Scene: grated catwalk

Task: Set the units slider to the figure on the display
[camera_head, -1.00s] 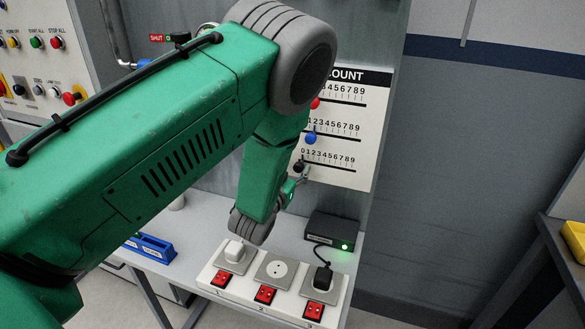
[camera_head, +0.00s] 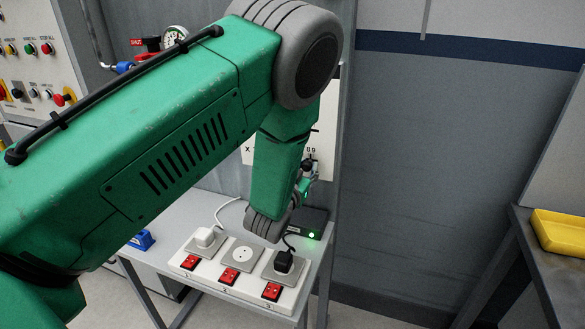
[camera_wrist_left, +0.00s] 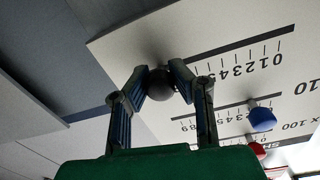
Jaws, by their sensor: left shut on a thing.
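My left gripper (camera_head: 307,174) is at the lower part of the white count panel (camera_head: 328,125), partly hidden behind my forearm. In the left wrist view its two fingers (camera_wrist_left: 161,75) are shut on a dark round knob (camera_wrist_left: 160,86), the units slider. In the head view the dark knob (camera_head: 307,163) is by the 8 and 9 at the right end of its scale. The blue knob (camera_wrist_left: 262,119) and a partly cut-off red knob (camera_wrist_left: 274,170) are on the other scales. My arm hides most of the panel. I see no display figure. My right gripper is out of view.
Below stands a bench with a white socket strip (camera_head: 258,280), red switches, plugs and a dark box (camera_head: 306,226) with a green light. A yellow tray (camera_head: 560,232) is on a table at the right. A button panel (camera_head: 30,60) is at the left.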

